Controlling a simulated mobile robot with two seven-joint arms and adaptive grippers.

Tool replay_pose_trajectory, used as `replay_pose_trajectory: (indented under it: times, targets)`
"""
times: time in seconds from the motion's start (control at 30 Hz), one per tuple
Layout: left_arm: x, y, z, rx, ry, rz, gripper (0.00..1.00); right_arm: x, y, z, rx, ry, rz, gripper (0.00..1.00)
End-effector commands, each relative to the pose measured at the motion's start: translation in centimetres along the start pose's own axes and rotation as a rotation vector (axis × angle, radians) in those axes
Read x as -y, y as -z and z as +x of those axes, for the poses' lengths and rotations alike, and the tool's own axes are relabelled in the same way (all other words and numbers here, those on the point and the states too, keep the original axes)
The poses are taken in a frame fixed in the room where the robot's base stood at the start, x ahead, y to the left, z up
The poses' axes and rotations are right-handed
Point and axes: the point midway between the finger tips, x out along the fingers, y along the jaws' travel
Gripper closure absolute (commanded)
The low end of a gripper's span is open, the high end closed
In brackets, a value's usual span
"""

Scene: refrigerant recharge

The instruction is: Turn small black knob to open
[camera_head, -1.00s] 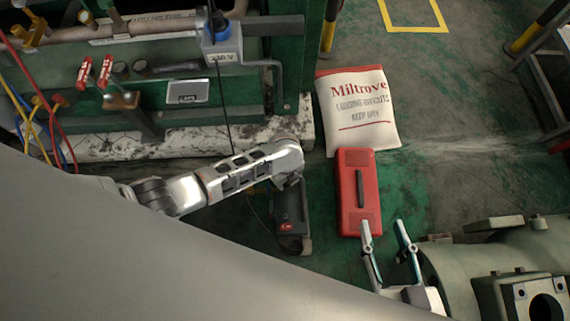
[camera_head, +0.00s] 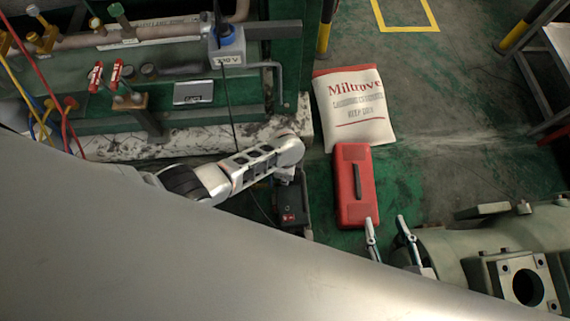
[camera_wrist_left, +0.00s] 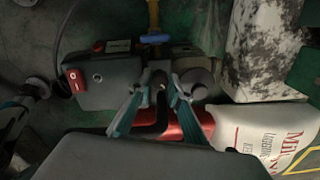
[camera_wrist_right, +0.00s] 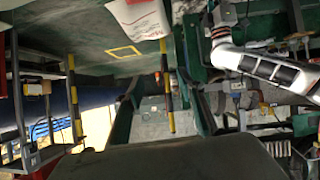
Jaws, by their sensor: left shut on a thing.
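A dark vacuum pump (camera_head: 292,212) with a red switch stands on the green floor beside a white-stained plinth. In the left wrist view the pump (camera_wrist_left: 103,82) lies to the left, with its red switch (camera_wrist_left: 76,80). My left gripper (camera_wrist_left: 157,78) is over the pump's fittings, its fingertips close around a small dark part that I take for the small black knob; its outline is mostly hidden. In the head view the left wrist covers the fingers. My right gripper (camera_head: 388,222) is open and empty, at the front of the red case; its fingers also show apart in the right wrist view (camera_wrist_right: 165,98).
A blue valve handle (camera_wrist_left: 155,38) and a round grey cap (camera_wrist_left: 197,82) sit close to my left fingers. A red case (camera_head: 354,190) and a white sack (camera_head: 355,112) lie right of the pump. Grey-green machinery (camera_head: 490,250) stands at lower right.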

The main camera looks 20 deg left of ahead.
Motion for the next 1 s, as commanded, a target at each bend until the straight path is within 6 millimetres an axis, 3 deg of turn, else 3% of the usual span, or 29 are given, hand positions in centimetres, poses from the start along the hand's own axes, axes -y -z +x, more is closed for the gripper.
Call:
replay_pose_trajectory:
  times: [0.6,1.0]
  targets:
    - [-0.3,0.3,0.0,-0.004,-0.003,-0.575,1.0,-0.8,-1.0,-0.5,0.029,-0.016,-0.024,0.61]
    - [-0.3,0.3,0.1,-0.005,-0.003,-0.819,1.0,-0.9,-1.4,-0.4,0.038,-0.018,-0.031,0.61]
